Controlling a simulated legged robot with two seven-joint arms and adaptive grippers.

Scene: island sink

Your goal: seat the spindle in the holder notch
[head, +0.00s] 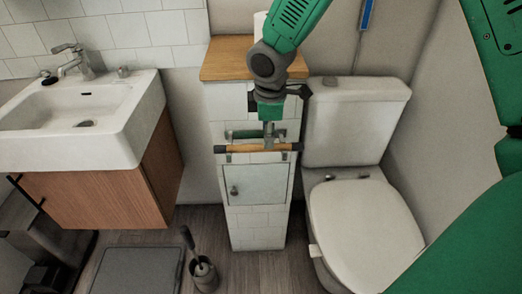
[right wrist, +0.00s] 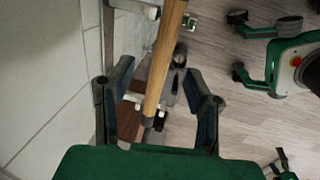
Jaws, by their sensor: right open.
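The spindle (head: 238,149) is a wooden rod with grey ends, lying level across the front of the tiled pillar. It also shows in the right wrist view (right wrist: 166,60). The holder (head: 284,156) is on the pillar, its two arms just below the rod; its pale pegs reach toward the rod in the right wrist view (right wrist: 138,98). I cannot tell whether the rod sits in the notch. My right gripper (head: 268,142) is open from above, its fingers on either side of the rod (right wrist: 158,75) and apart from it. My left gripper does not show.
A wooden top (head: 226,58) caps the pillar above the holder, and a small cabinet door (head: 255,186) is below. The toilet (head: 365,222) stands close on the right, the sink (head: 118,125) on the left. A toilet brush (head: 203,273) stands on the floor.

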